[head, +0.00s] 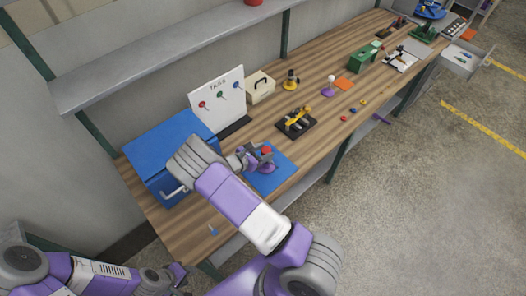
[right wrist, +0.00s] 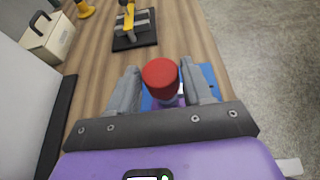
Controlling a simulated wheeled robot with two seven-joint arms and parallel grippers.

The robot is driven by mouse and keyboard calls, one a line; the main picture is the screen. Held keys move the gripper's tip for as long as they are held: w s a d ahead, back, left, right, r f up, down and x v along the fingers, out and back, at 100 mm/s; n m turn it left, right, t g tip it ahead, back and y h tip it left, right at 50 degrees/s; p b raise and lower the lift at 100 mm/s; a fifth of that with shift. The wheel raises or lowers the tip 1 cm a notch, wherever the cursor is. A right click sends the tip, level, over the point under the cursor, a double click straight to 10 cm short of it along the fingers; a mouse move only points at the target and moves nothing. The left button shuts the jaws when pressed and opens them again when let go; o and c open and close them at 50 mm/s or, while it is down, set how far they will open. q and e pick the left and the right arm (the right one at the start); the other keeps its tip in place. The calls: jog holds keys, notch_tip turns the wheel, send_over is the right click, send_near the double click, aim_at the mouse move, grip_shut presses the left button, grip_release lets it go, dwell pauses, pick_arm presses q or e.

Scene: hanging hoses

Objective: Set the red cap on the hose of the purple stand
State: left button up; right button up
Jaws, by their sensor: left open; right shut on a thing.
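The red cap (head: 267,150) is at my right gripper (head: 258,157), above a purple stand (head: 267,169) on a blue mat. In the right wrist view the cap (right wrist: 160,73) shows between the two fingers of the right gripper (right wrist: 160,82), which is shut on it. Purple and pale parts of the stand show just under the cap there; whether cap and hose touch is hidden. Another purple stand (head: 328,91) with a white top stands further along the table. My left gripper (head: 178,277) is open and empty at the lower left, away from the cap.
The blue mat (head: 283,177) lies near the table's front edge. A blue box (head: 165,150) stands to the left, a white board (head: 217,95) and a beige case (head: 261,88) behind. A black base (head: 296,123) with yellow parts stands beyond the mat. Small coloured pieces (head: 353,110) lie further right.

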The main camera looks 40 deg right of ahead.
jog(key=shift+f+b, duration=0.7)
jog(key=shift+f, duration=0.2)
jog(key=o, duration=1.1)
jog(key=v, duration=0.7)
jog(key=shift+a+r, duration=0.1)
jog(key=shift+a, duration=0.2)
